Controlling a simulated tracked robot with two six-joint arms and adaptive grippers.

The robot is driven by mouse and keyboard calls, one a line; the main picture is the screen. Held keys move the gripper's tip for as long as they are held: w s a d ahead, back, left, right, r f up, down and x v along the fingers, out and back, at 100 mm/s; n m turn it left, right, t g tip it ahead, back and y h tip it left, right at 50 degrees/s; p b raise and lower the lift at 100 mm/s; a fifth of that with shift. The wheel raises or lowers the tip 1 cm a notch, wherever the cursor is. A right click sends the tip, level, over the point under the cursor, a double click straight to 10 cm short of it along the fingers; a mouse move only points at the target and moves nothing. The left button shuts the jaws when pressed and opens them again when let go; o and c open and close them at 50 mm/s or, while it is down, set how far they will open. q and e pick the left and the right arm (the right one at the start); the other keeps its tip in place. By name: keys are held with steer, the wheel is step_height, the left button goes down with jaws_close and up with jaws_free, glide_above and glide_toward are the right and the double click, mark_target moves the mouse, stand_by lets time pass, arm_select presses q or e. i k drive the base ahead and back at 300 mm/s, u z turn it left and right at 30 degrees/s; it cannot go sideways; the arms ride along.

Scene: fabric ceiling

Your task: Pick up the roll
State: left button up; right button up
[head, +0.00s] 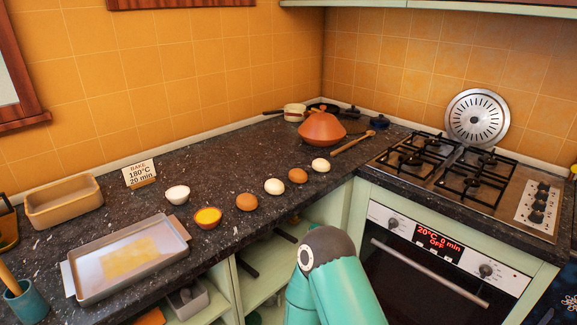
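I cannot make out for certain which thing is the roll. Several small rounded, egg-like pieces stand in a slanting row on the dark worktop (150,227): a brown one (246,202), a cream one (275,187), another brown one (298,176) and a white one (320,165). They stand apart from one another. A grey baking tray (180,240) at the front left has a flat yellowish patch in it and no roll that I can see. Neither gripper is in view; only a teal link of my arm shows at the bottom centre.
A white bowl (178,194) and an orange bowl with yellow contents (208,217) stand left of the row. A tan loaf tin (64,204) and a bake card (139,173) are behind. A terracotta lidded pot (321,130), wooden spoon (353,142) and gas hob (440,168) lie right.

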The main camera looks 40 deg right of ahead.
mark_target(322, 165)
steer(key=z, duration=0.35)
steer(key=i, duration=0.2)
steer(key=u, duration=2.45)
steer(key=k, duration=2.3)
steer(key=u, duration=2.05)
steer(key=i, duration=0.1)
steer(key=z, duration=3.75)
steer(key=i, duration=1)
